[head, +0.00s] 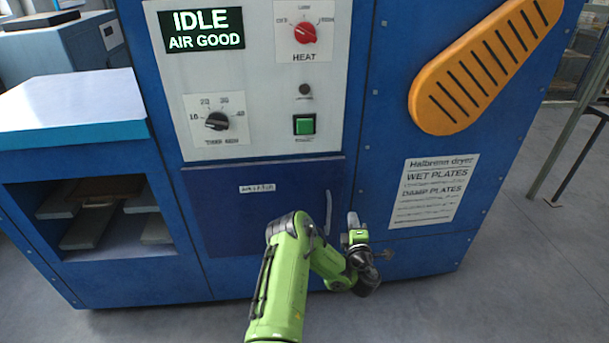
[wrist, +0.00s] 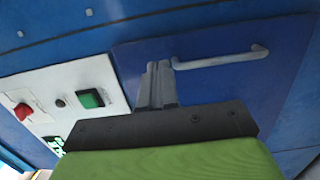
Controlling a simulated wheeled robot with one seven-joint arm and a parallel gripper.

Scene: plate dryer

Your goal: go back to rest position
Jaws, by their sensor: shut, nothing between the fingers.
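My gripper (head: 353,221) is in front of the blue dryer, to the right of the door handle in the head view. In the wrist view my gripper (wrist: 160,68) has its fingers together with nothing between them. The fingertips appear near one end of the light grey door handle (wrist: 222,60); I cannot tell whether they touch it. The handle (head: 328,212) is on the dark blue door (head: 230,222), which looks closed. The display (head: 203,30) reads IDLE, AIR GOOD.
The panel has a red heat knob (head: 305,34), a black timer dial (head: 216,121) and a green button (head: 304,124). An orange slotted guard (head: 480,65) is at upper right. An open compartment (head: 95,215) holds several grey plates.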

